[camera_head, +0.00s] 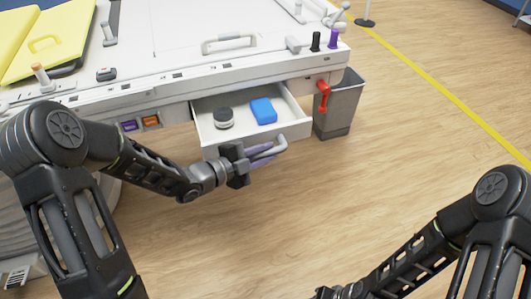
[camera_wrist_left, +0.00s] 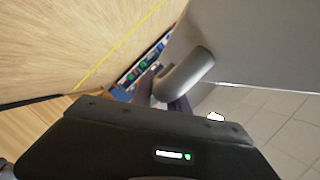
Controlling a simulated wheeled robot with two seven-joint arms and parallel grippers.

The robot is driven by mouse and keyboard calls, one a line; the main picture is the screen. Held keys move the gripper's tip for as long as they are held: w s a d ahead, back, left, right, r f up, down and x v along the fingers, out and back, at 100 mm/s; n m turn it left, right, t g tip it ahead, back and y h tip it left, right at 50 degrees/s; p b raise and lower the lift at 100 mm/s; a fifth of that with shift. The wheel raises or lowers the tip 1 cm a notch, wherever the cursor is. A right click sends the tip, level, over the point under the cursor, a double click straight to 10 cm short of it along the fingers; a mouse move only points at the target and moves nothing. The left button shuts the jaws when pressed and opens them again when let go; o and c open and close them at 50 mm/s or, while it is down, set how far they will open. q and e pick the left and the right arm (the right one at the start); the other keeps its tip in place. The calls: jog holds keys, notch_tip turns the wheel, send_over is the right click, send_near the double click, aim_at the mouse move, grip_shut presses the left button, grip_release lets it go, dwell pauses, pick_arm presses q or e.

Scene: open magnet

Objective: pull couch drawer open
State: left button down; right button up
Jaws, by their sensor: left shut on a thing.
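The couch drawer (camera_head: 292,131) is white and stands pulled out from under the white couch (camera_head: 185,35) in the head view. A round black-and-white object (camera_head: 223,118) and a blue block (camera_head: 263,110) lie inside it. My left gripper (camera_head: 262,151) is at the drawer's front, shut on the grey drawer handle (camera_head: 279,146). The handle also shows as a curved bar in the left wrist view (camera_wrist_left: 188,72), where my gripper body hides part of the fingers. My right arm comes in at the lower right of the head view; its gripper jaws cannot be made out.
A grey bin (camera_head: 340,106) stands right of the drawer, beside a red lever (camera_head: 323,95) on the couch. A yellow pad (camera_head: 50,35) lies on the couch at the left. The wooden floor in front and to the right is clear, with a yellow line (camera_head: 440,87) across it.

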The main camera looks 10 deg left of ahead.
pick_arm(q)
jog(key=c, duration=1.3)
grip_release()
jog(key=v, duration=0.7)
jog(key=shift+s+a+r, duration=0.1)
jog(key=shift+s+a, duration=0.15)
jog(key=shift+s, duration=0.1)
